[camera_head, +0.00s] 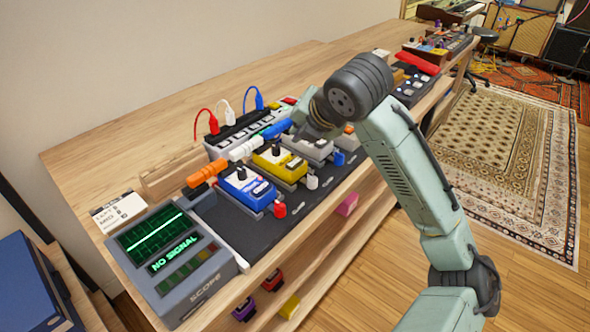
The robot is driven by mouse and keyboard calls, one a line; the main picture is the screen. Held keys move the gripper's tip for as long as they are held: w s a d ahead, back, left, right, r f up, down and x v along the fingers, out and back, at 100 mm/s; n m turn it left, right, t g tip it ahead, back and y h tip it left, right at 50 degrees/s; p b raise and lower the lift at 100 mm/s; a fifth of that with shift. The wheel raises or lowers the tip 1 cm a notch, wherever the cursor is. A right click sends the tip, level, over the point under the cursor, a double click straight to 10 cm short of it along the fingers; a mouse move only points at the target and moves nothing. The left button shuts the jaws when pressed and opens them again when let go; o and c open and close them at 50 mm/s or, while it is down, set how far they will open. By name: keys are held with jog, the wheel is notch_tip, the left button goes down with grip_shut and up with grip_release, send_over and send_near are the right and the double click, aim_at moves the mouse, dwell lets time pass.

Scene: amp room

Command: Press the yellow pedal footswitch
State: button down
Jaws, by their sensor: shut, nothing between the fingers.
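The yellow pedal (267,161) sits on the dark pedalboard (237,232), between a blue pedal (240,190) and a grey pedal (318,150). It has a black knob on top, and its footswitch area (293,164) faces right toward the board's front edge. My gripper (303,131) is shut and empty. It points down and left over the back of the grey pedal, just behind and right of the yellow pedal in the picture. Its fingertips are small and partly merged with the objects behind, so I cannot tell their exact height or whether they touch anything.
Orange, white and blue plugs (208,175) line the board's back. A scope (170,262) reads "NO SIGNAL" at front left. Bare wooden desk (150,120) lies behind. More pedals sit on the lower shelf.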

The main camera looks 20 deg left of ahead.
aim_at(299, 161)
jog(key=shift+f+b, duration=1.1)
jog(key=shift+f, duration=0.85)
jog(key=shift+f+b, duration=0.35)
jog(key=shift+f, duration=0.1)
jog(key=shift+f+b, duration=0.4)
jog(key=shift+f, duration=0.1)
dwell(0.5)
jog(key=shift+r, duration=0.15)
jog(key=shift+r+p, duration=0.7)
jog(key=shift+r, duration=0.1)
jog(key=shift+r+p, duration=1.95)
jog(key=shift+r, duration=0.6)
